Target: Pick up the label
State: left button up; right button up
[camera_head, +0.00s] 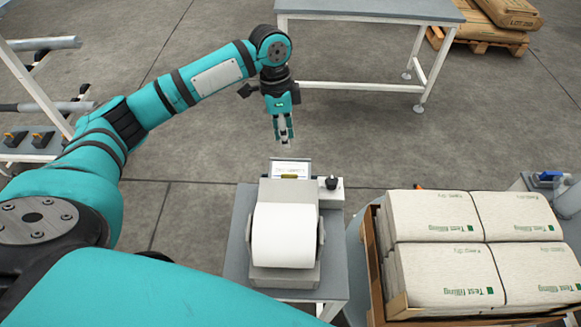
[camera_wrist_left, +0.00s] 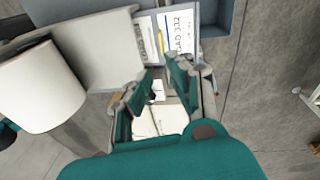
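The white printed label (camera_head: 291,168) lies at the far end of the label printer (camera_head: 289,232), which carries a large white roll. In the left wrist view the label (camera_wrist_left: 181,32) shows dark print, just beyond the fingertips. My left gripper (camera_head: 285,137) points down above and slightly beyond the label in the head view. Its two fingers (camera_wrist_left: 162,70) are apart with nothing held between them, and they do not appear to touch the label. My right gripper is not in view.
The printer stands on a small grey table (camera_head: 237,260). Stacked filled bags (camera_head: 440,270) sit in a wooden-sided stack at right. A grey-topped table (camera_head: 365,9) stands at the back, with brown bags on a pallet (camera_head: 480,40) beyond it. A rack stands at left.

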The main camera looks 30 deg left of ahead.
pick_arm(q)
notch_tip(320, 180, down, 4)
jog(key=p, duration=0.2)
send_over(290, 175)
jog(key=f, duration=0.2)
jog(key=w+f, duration=0.1)
jog(key=f, duration=0.1)
jog(key=shift+a+f, duration=0.1)
jog(key=shift+a, duration=0.2)
jog(key=shift+s+f, duration=0.1)
jog(key=shift+f, duration=0.15)
notch_tip(290, 175, down, 4)
jog(key=shift+s+d+r+p, duration=0.1)
jog(key=shift+d+r+p, duration=0.1)
jog(key=shift+p, duration=0.6)
jog(key=shift+f, duration=0.55)
jog(key=c, duration=0.4)
grip_shut()
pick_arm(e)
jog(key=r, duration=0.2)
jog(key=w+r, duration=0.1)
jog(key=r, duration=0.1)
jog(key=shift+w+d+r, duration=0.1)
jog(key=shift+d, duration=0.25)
